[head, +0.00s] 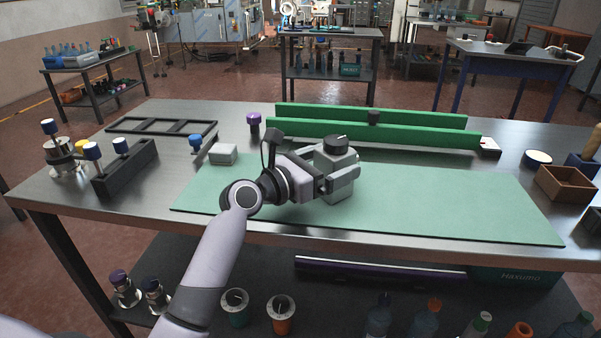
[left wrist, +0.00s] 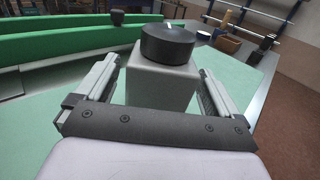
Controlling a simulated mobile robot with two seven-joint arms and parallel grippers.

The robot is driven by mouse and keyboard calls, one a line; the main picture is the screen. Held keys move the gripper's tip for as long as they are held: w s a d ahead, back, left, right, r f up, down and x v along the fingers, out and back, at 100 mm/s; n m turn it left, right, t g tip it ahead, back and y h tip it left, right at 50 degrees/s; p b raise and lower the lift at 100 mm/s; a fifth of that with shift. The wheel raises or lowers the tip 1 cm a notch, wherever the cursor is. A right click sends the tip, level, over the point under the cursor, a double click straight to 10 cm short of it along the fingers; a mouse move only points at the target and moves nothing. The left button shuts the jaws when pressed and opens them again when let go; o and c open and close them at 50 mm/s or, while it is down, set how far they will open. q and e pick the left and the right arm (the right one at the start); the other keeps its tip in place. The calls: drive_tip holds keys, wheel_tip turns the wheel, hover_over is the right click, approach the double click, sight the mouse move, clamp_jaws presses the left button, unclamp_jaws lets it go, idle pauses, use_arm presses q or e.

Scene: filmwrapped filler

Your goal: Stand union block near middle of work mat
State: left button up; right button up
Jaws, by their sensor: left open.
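The union block (head: 337,180) is a grey block with a black round cap on top. It stands upright on the green work mat (head: 455,205), near its middle. My left gripper (head: 335,178) reaches it from the left, with its fingers open on either side of it. In the left wrist view, the block (left wrist: 162,85) is between the two fingers (left wrist: 158,92), with green mat showing in gaps beside it. Its base is hidden behind the gripper body there. My right gripper is not in view.
Green rails (head: 375,130) run behind the mat. A small pale block (head: 223,153) sits at the mat's back left. A dark rack (head: 125,169) with blue-capped pieces stands left; a brown box (head: 565,184) is right. The mat's right half is clear.

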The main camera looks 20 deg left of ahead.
use_arm(q)
drive_tip(key=v, duration=0.8)
drive_tip(key=shift+s+a+r, duration=0.1)
drive_tip(key=shift+s+a, duration=0.05)
drive_tip(key=shift+s, duration=0.15)
